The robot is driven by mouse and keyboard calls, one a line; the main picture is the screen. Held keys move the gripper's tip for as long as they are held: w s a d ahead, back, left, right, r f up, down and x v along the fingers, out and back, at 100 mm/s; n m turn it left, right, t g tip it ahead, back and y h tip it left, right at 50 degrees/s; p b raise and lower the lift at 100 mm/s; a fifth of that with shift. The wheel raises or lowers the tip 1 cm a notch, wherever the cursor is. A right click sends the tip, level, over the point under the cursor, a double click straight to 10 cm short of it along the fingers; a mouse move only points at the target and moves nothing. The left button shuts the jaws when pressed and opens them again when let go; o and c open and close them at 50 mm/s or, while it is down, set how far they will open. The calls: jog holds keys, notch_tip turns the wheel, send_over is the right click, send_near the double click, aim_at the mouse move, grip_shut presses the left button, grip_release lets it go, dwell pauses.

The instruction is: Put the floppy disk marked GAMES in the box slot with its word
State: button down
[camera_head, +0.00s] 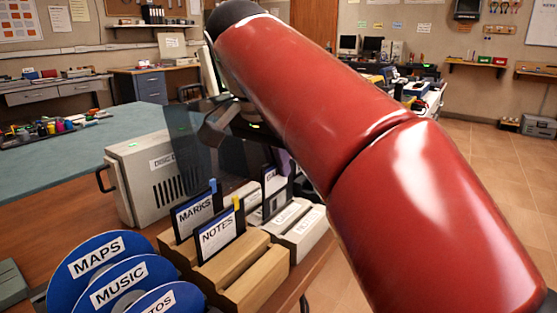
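A dark floppy disk (274,203) with a label starting "GA" stands upright behind the wooden rack, partly hidden by my arm. I cannot tell whether it rests in a slot or hangs above one. A disk marked MARKS (194,216) and one marked NOTES (217,234) stand in the wooden rack (252,286). Pale grey box parts (303,236) with small white word labels lie to the right of the rack; the words are too small to read. My gripper (238,128) is dark, above and behind the disks. My red arm hides much of it, and its fingertips are unclear.
A grey disk drive case (150,178) stands behind left, next to a smoky clear panel (200,150). Blue discs marked MAPS (95,256) and MUSIC (118,288) stand front left. A green mat (60,165) lies at the far left. The table's right edge is close to the pale box.

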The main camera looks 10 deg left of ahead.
jog(key=shift+f+b, duration=1.65)
jog(key=shift+f, duration=0.4)
jog(key=c, duration=1.6)
grip_release()
notch_tip(320, 180, up, 6)
jog(key=p, duration=0.5)
jog(key=shift+f+p, duration=0.15)
jog(key=shift+p, duration=0.15)
jog(key=shift+r, duration=1.2)
